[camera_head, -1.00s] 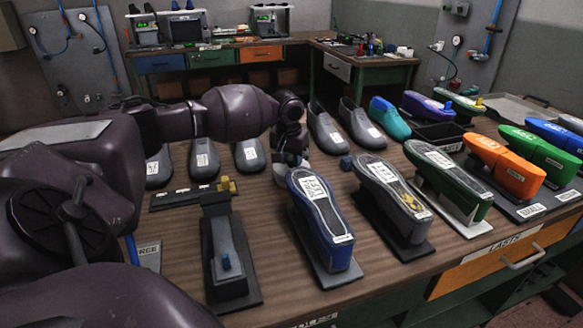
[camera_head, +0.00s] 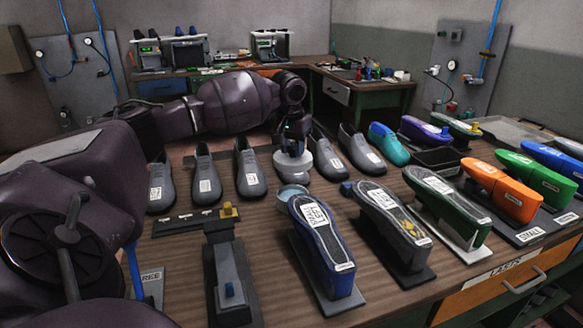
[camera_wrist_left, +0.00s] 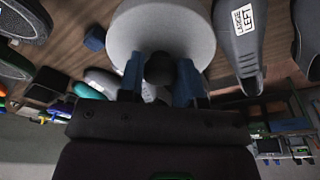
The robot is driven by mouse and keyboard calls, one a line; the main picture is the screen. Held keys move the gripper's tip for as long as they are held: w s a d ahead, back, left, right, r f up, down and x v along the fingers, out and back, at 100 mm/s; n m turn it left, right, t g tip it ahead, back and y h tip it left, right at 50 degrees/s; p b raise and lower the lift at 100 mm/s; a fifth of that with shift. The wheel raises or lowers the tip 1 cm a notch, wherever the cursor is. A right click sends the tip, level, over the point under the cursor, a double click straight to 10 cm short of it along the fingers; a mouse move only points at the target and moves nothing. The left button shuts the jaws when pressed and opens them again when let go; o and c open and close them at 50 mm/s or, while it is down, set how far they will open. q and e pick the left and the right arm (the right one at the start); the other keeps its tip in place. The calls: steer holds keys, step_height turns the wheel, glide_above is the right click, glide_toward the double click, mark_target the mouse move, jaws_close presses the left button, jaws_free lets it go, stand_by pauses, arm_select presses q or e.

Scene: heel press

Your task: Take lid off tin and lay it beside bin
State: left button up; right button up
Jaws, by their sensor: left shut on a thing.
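My left gripper (camera_head: 293,146) is shut on the dark knob (camera_wrist_left: 159,68) of a round pale grey lid (camera_head: 294,164). The lid also shows in the left wrist view (camera_wrist_left: 160,28), with the two blue fingers on either side of its knob. It is held off the tin, behind it in the head view. The round tin (camera_head: 291,191), with a pale blue-grey inside, stands uncovered on the bench, partly hidden by the blue shoe last. A black open bin (camera_head: 437,160) stands further right at the back. My right gripper is not in view.
Grey shoes (camera_head: 250,167) stand in a row close around the lid. A blue last (camera_head: 325,240) and a green last (camera_head: 447,205) stand in front on stands. A small blue block (camera_head: 347,188) lies right of the tin. Some bare wood (camera_head: 270,225) shows left of the blue last.

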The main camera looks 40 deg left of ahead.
mark_target(293, 147)
arm_select(q)
step_height(293, 147, up, 7)
steer(key=shift+f, duration=0.15)
steer(key=shift+r+p, duration=0.3)
steer(key=shift+r, duration=0.3)
steer(key=shift+r+p, duration=0.2)
steer(key=shift+p, duration=0.55)
steer(key=shift+f, duration=0.1)
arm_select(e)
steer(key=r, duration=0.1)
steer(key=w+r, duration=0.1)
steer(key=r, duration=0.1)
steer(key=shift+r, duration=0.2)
